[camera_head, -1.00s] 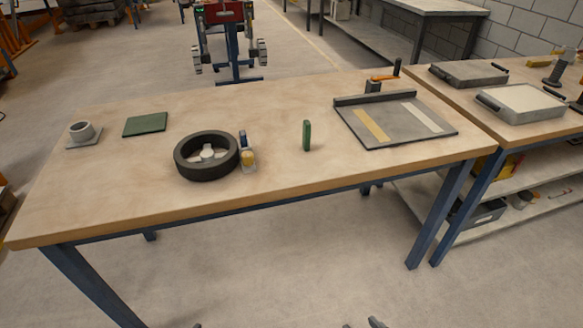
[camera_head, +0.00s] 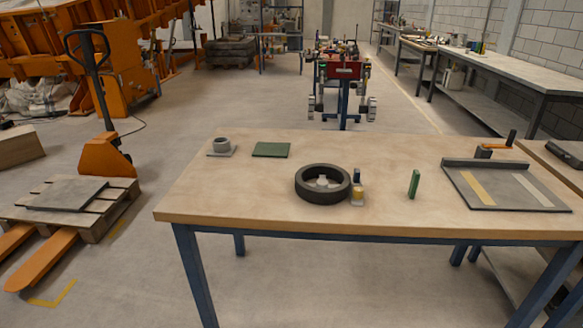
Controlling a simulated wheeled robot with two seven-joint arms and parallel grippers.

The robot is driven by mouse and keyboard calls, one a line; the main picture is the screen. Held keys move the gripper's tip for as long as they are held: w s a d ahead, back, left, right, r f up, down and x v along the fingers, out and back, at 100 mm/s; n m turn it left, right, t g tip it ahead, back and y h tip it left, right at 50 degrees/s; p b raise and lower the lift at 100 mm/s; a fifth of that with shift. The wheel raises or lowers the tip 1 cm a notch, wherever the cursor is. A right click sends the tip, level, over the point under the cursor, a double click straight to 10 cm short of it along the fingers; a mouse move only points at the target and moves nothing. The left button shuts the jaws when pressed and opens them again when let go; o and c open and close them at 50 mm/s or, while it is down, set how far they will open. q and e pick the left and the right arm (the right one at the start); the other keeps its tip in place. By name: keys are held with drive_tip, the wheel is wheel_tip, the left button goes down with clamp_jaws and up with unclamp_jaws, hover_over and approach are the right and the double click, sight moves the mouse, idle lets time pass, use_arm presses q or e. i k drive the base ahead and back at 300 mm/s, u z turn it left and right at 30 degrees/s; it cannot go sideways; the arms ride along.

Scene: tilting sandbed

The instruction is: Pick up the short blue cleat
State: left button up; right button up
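A small blue piece (camera_head: 357,175), which may be the short blue cleat, stands on the wooden table (camera_head: 250,195). It is just right of a black ring like a tyre (camera_head: 310,194), behind a small yellow-and-grey item (camera_head: 358,194). Its lower part is hidden by that item, and it is too small to make out its shape. A green upright block (camera_head: 414,184) stands apart to its right. Neither of my grippers is in view.
A grey tray with strips (camera_head: 485,192) lies at the right. An orange pallet truck (camera_head: 105,150) stands on the floor at left.

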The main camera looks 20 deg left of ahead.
sight(356, 179)
drive_tip(key=u, duration=0.55)
drive_tip(key=i, duration=1.2)
drive_tip(key=z, duration=0.25)
